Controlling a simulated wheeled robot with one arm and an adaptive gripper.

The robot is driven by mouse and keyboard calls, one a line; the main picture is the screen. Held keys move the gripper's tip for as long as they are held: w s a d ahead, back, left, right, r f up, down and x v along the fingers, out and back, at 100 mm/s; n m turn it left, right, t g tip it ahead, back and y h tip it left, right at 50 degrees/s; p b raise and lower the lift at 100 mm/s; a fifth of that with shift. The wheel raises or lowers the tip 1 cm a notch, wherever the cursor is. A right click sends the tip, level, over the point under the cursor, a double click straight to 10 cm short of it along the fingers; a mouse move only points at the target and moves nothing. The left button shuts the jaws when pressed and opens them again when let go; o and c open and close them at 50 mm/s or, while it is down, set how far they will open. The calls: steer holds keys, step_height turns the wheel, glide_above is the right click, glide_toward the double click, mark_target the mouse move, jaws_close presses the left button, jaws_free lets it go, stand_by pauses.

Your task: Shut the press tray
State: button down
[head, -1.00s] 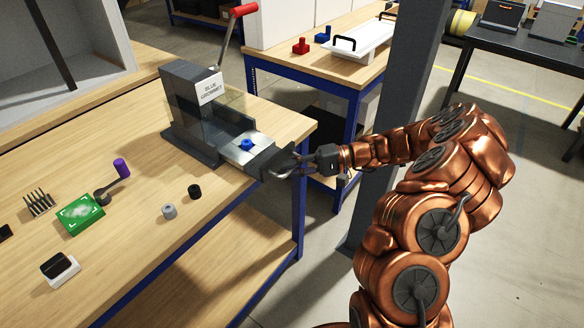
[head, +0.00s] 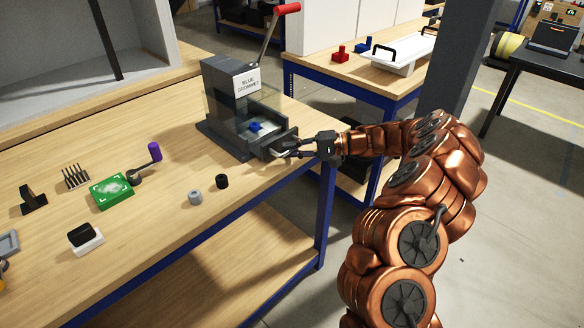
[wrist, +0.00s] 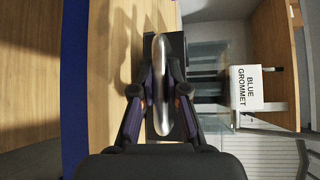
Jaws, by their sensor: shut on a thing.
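The press (head: 222,90) is a dark grey machine labelled "BLUE GROMMET", with clear guards. Its tray (head: 270,143) is at the low front end, facing my arm, with its front block close to the press base; I cannot tell whether a gap is left. A blue grommet (head: 256,127) sits on the tray, behind the guard. My gripper (head: 291,150) is shut on the tray's silver handle (wrist: 160,60). In the wrist view the gripper's fingers (wrist: 160,92) pinch the bar from both sides. The press's red lever (head: 286,9) is raised.
A grey pillar (head: 447,75) stands behind my arm.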

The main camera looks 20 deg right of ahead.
mark_target(285, 141)
steer(key=w, duration=0.1)
steer(key=w+a+b, duration=0.1)
steer(key=w, duration=0.1)
steer(key=w+a, duration=0.1)
steer(key=w, duration=0.1)
steer(key=shift+a+f, duration=0.1)
steer(key=shift+a, duration=0.15)
steer(key=c, duration=1.2)
jaws_free()
steer(key=shift+s, duration=0.1)
steer(key=shift+d, duration=0.1)
steer(key=v, duration=1.2)
